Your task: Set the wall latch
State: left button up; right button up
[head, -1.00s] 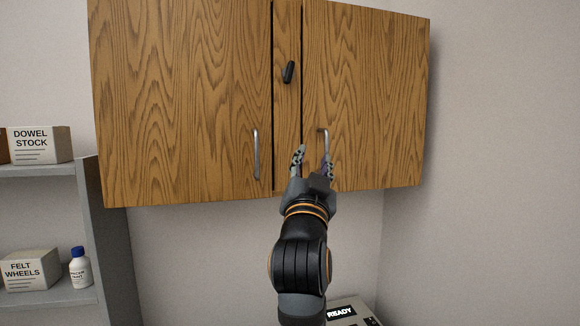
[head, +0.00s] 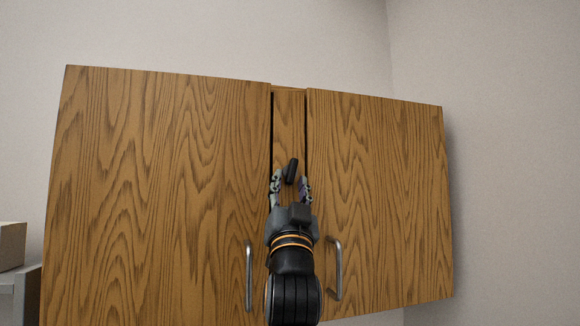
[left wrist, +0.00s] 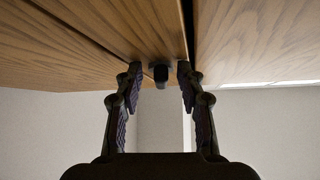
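The wall latch (head: 291,170) is a small black lever on the narrow wooden strip between the two doors of the wall cabinet. It stands nearly upright, its top tilted slightly right. It also shows in the left wrist view (left wrist: 160,73), between the fingertips and a little beyond them. My left gripper (head: 290,180) is open, with one finger on each side of the latch's lower part. No finger clearly touches it. My right gripper is not in view.
The oak cabinet has a left door (head: 160,190) and a right door (head: 385,200), both closed. Metal handles stick out at the left (head: 249,275) and right (head: 335,268) of my arm. A pale box (head: 12,245) sits on a shelf at far left.

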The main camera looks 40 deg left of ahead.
pick_arm(q)
jog(key=shift+r, duration=0.55)
jog(key=shift+s+d+r, duration=0.15)
jog(key=shift+d+r, duration=0.05)
jog(key=shift+d, duration=0.2)
jog(key=shift+c, duration=0.3)
jog(key=shift+f, duration=0.15)
jog(key=shift+c, duration=1.3)
jog(key=shift+a, duration=0.25)
jog(key=c, duration=0.5)
grip_shut()
jog(key=n+g+y+b, duration=0.2)
jog(key=n+b, duration=0.1)
jog(key=f+n+g+y+b, duration=0.1)
jog(key=n+y+b, duration=0.1)
jog(key=shift+w+d, duration=0.15)
jog(key=shift+w, duration=0.1)
jog(key=shift+r+n+g+y+b, duration=0.2)
jog(key=shift+n+g+y+b, duration=0.3)
jog(key=shift+n, duration=0.3)
jog(key=shift+w+r+n+g, duration=0.1)
jog(key=shift+r+n+g, duration=0.15)
jog(key=shift+n+g, duration=0.05)
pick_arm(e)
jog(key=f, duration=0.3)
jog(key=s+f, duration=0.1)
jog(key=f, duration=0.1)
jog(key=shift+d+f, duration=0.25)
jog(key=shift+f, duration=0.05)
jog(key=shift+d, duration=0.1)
